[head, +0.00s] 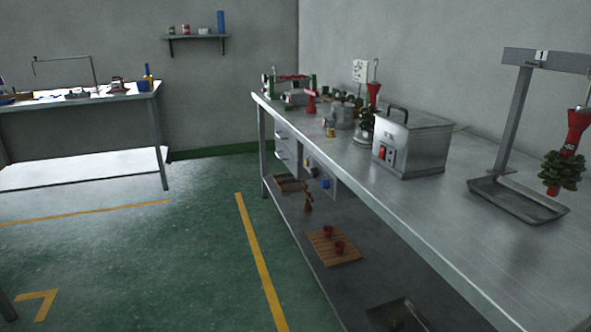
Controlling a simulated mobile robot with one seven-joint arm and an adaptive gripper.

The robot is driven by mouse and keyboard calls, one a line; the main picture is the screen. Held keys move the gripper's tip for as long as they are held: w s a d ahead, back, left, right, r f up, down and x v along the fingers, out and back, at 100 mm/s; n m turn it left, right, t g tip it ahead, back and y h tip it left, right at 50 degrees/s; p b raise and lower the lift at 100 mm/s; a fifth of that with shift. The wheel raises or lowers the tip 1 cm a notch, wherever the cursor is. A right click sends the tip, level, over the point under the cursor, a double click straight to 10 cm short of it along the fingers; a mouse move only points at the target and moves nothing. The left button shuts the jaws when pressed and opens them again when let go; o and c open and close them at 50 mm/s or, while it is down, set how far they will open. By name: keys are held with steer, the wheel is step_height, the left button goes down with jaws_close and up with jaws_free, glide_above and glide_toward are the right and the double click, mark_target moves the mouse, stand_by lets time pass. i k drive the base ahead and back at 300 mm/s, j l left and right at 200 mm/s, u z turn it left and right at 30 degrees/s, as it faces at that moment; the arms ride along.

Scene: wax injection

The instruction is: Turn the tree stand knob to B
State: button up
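A tall grey stand (516,112) with a "1" tag on its crossbar is at the right of the head view. A red cup with a dark green tree (562,172) hangs from it. Farther back on the bench, another red-topped green tree (369,112) stands upright near a thin hooked rod. A blue round part (325,184), possibly a knob, is on a panel under the bench edge, beside a yellowish part (309,164). I cannot tell which part is the tree stand knob, nor read any B mark. My gripper is not in view.
A long metal bench (440,205) runs along the right, carrying a lidded metal box (412,142) with a red switch. Its lower shelf holds a wooden mat (322,258) with two red cups. The green floor (190,250) left of the bench is clear. Another table (80,105) stands back left.

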mark_target(314, 172)
steer(key=i+j, duration=0.2)
steer(key=j, duration=0.15)
steer(key=i+j, duration=0.2)
steer(key=j, duration=0.15)
steer(key=i+j+z, duration=0.1)
steer(key=j, duration=0.25)
steer(key=i+j, duration=0.5)
steer(key=j, duration=0.25)
steer(key=i+j, duration=0.2)
steer(key=j, duration=0.15)
steer(key=i+j+z, duration=0.1)
steer(key=j, duration=0.25)
steer(key=i, duration=0.1)
